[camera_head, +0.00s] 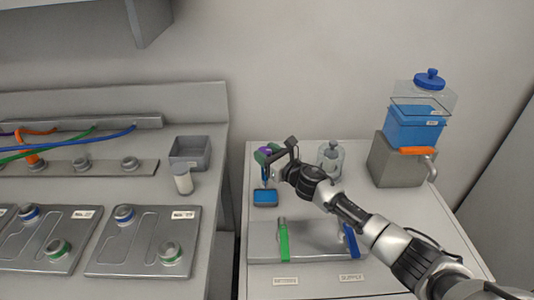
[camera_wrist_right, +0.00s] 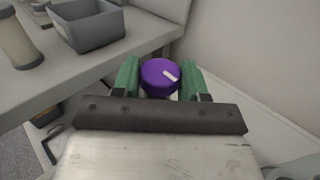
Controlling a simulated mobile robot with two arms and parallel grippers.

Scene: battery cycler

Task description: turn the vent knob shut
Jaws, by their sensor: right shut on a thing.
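The vent knob, a round purple cap (camera_wrist_right: 160,78) with a white pointer mark, sits between the green fingertips of my right gripper (camera_wrist_right: 161,80) in the wrist view. The gripper is shut on it, one finger on each side. The white mark lies right of the knob's centre. In the head view my right gripper (camera_head: 268,154) is above the left part of the white cabinet, and only a little purple shows there. The knob's base is hidden by the gripper. My left gripper is not in view.
Below the gripper stands a small dish with blue liquid (camera_head: 265,198). A glass jar (camera_head: 331,158) stands behind my arm. A green-handled valve (camera_head: 284,241) is in front. A blue tank (camera_head: 415,124) stands at right. A grey bin (camera_head: 190,152) is on the left bench.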

